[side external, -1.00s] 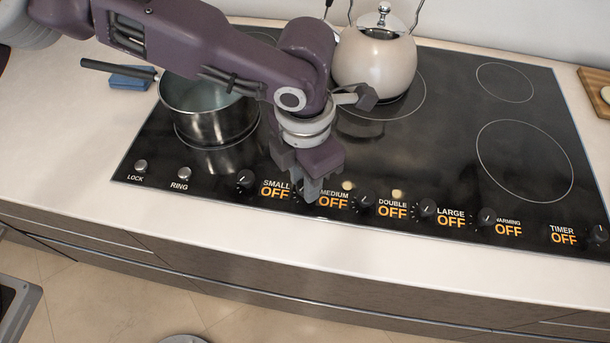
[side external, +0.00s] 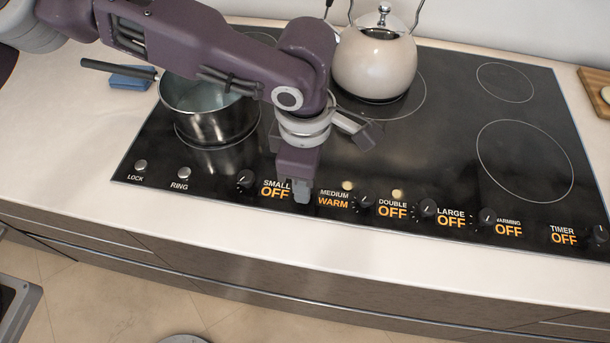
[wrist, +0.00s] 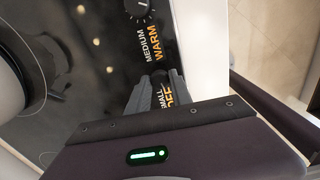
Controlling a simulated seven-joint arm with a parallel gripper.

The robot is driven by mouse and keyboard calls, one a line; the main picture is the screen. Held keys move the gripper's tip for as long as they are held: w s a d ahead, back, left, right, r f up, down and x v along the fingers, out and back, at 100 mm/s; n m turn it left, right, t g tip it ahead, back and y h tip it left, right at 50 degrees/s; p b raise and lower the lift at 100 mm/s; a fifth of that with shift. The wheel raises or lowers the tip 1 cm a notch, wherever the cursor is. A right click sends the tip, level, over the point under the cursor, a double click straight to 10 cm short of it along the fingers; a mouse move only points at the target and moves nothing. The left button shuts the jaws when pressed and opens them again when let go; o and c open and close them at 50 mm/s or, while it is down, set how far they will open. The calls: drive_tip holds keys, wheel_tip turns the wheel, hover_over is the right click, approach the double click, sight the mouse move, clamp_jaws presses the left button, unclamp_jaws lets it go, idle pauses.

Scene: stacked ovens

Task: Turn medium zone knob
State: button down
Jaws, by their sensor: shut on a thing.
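My gripper (side external: 302,194) points down at the front control strip of the black cooktop (side external: 445,130), between the SMALL and MEDIUM labels. Its fingers are shut on the medium zone knob, which they mostly hide in both views. The MEDIUM label (side external: 333,198) reads WARM in orange, and it shows just beyond the fingers in the wrist view (wrist: 158,43). The fingertips also show in the wrist view (wrist: 158,82), close together beside the partly covered SMALL OFF label.
The small zone knob (side external: 244,180) is to the left and another knob (side external: 363,203) to the right. A steel pot (side external: 208,122) stands close behind the gripper's left side. A cream kettle (side external: 375,65) stands at the back. The right burners are clear.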

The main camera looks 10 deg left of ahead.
drive_tip(key=m, duration=1.1)
drive_tip(key=shift+r, duration=0.1)
drive_tip(key=shift+d+m, duration=0.1)
drive_tip(key=shift+m, duration=1.5)
drive_tip(key=c, duration=1.1)
unclamp_jaws()
drive_tip(key=shift+c, duration=0.2)
